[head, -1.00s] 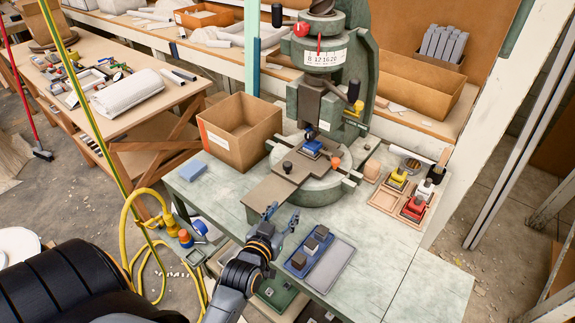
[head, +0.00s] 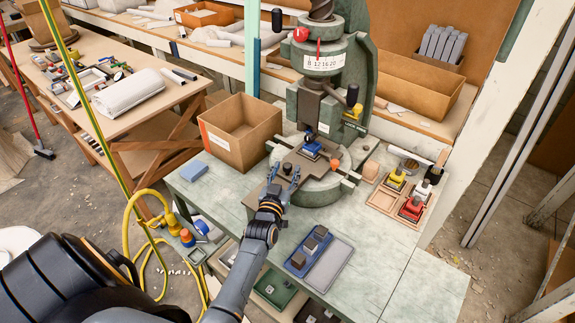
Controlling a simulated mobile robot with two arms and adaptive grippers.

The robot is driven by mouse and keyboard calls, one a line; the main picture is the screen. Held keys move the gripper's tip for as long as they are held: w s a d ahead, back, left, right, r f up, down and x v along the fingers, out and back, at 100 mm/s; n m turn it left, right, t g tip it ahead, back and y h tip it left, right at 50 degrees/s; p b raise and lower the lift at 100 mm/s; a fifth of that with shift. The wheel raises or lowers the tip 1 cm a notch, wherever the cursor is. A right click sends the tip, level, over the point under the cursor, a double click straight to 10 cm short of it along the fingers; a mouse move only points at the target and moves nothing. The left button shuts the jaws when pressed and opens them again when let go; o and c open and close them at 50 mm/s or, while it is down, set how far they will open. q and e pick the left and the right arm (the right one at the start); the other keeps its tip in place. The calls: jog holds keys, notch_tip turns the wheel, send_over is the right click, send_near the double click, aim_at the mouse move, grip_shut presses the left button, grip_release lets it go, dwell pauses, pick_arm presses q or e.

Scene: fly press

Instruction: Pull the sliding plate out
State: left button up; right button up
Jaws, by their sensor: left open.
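The sliding plate (head: 306,170) is a flat brown-grey slab on the round bed of the green fly press (head: 328,187). Its near end sticks out over the bench toward the front left. A dark round knob (head: 287,167) stands up from the plate. A blue block-like piece (head: 312,148) sits on the plate's far part, below the press ram. My left gripper (head: 283,177) is open over the plate, its fingertips close to the knob on either side; I cannot tell if they touch it. My wrist hides part of the plate's near end. My right gripper is out of view.
A blue tray (head: 299,262) with dark blocks and a grey tray (head: 333,262) lie right of my arm. A wooden tray (head: 381,200) holds red and yellow pieces.

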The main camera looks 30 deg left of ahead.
pick_arm(q)
jog(key=shift+x, duration=1.05)
grip_shut()
